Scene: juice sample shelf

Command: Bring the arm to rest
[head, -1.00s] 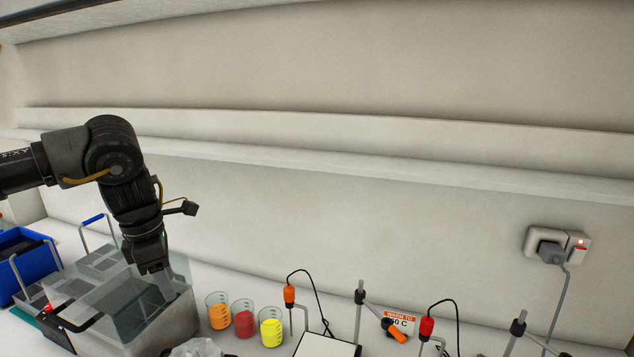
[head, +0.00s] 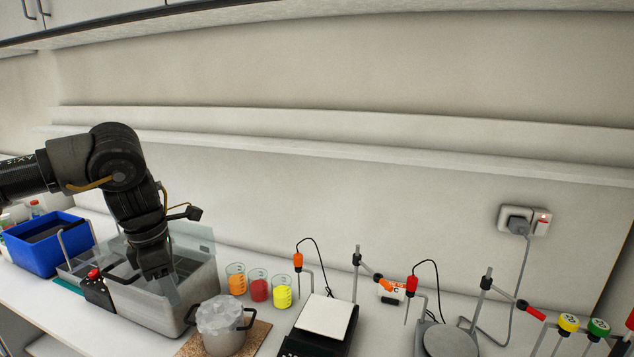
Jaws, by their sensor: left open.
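My left gripper (head: 160,283) hangs from the left arm, pointing down, with its fingertips over or inside a clear-lidded bath (head: 185,315) at the left of the bench. Its jaws are open, and I see nothing held between them. The glass-like lid partly covers the view of the fingers, so I cannot tell how deep they reach. My right gripper is not in view.
A blue bin (head: 38,260) stands left of the bath. An ice-filled pot (head: 222,338) sits on a cork mat (head: 262,330). Beakers of orange (head: 237,284), red (head: 259,290) and yellow (head: 282,297) stand behind it. A hotplate (head: 326,317) and probe stands are further right.

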